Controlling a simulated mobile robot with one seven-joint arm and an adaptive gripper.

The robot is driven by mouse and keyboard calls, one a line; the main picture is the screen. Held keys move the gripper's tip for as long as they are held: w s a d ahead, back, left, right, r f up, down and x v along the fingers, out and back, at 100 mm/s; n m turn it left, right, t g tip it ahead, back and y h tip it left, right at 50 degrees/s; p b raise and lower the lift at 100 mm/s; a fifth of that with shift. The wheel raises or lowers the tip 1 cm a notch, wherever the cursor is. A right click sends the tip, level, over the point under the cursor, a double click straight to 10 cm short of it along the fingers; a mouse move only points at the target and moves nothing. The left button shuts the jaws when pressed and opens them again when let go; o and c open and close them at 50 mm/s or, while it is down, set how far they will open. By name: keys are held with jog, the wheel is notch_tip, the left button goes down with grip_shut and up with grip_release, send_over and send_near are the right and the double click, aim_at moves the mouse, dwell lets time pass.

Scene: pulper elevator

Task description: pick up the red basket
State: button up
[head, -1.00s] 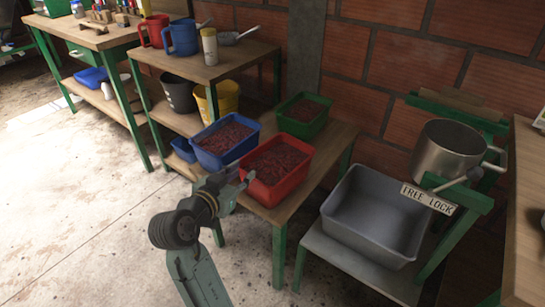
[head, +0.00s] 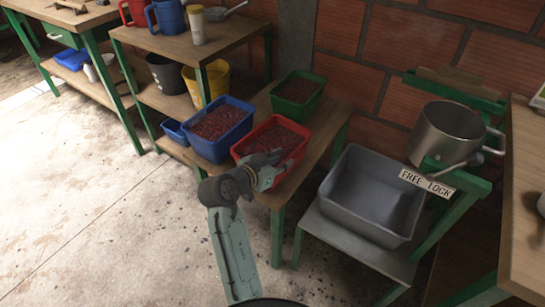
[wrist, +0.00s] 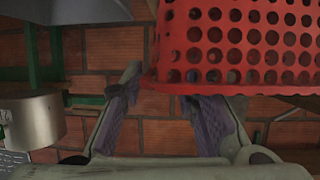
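The red basket (head: 292,131) is filled with dark red pieces and stands upright on a low wooden table. In the wrist view its perforated red wall (wrist: 245,40) fills the upper right, with its rim along the lower edge of the wall. My gripper (head: 272,170) is at the basket's near side, its fingers overlapping the wall in the head view. In the wrist view my gripper (wrist: 168,108) is open, its two fingers apart near the rim's corner. I cannot tell whether a finger touches the basket. Part of the near wall is hidden behind my gripper.
A blue basket (head: 216,145) stands just left and a green basket (head: 300,103) behind, both filled. A grey tub (head: 350,220) and a metal pot (head: 437,150) are to the right. A brick wall (head: 375,75) is behind. The floor at the left is clear.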

aim_at(288, 157)
jog(key=x, duration=0.3)
jog(key=shift+d, duration=0.25)
grip_shut()
dwell(0.8)
jog(key=shift+r, duration=0.2)
